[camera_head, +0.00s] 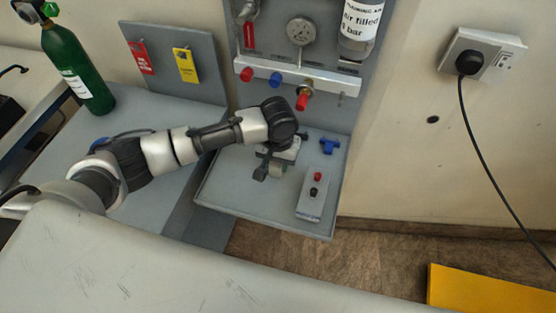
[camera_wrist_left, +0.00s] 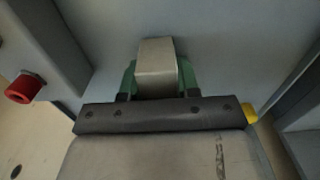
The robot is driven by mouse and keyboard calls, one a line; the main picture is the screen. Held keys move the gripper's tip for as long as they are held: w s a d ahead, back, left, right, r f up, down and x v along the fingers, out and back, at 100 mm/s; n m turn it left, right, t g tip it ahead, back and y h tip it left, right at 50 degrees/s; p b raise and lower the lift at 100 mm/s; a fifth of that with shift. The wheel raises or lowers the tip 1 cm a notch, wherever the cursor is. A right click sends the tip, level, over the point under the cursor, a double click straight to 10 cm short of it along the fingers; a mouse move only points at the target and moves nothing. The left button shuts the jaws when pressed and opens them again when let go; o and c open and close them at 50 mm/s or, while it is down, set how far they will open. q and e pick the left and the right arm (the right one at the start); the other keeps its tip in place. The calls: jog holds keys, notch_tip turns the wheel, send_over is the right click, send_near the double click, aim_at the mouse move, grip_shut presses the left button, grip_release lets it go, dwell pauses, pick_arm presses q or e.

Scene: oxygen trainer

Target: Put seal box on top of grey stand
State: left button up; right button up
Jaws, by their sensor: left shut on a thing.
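My left gripper (camera_head: 270,168) reaches in from the left and is low over the grey tray of the trainer. It is shut on a small pale block, which I take for the seal box; it shows clearly between the green finger pads in the left wrist view (camera_wrist_left: 157,68). In the head view my wrist and fingers hide most of the block. I cannot tell whether it touches the tray. The grey stand (camera_head: 160,116), as I take it, is the flat grey surface left of the tray, partly behind my arm. My right gripper is not in view.
On the tray (camera_head: 225,192) are a grey box with red and black knobs (camera_head: 313,193) and a blue fitting (camera_head: 329,145). Above it is a row of coloured valves (camera_head: 276,80). A green cylinder (camera_head: 76,66) and tagged panel (camera_head: 160,55) stand at the left.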

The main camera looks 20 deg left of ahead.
pick_arm(q)
jog(key=o, duration=1)
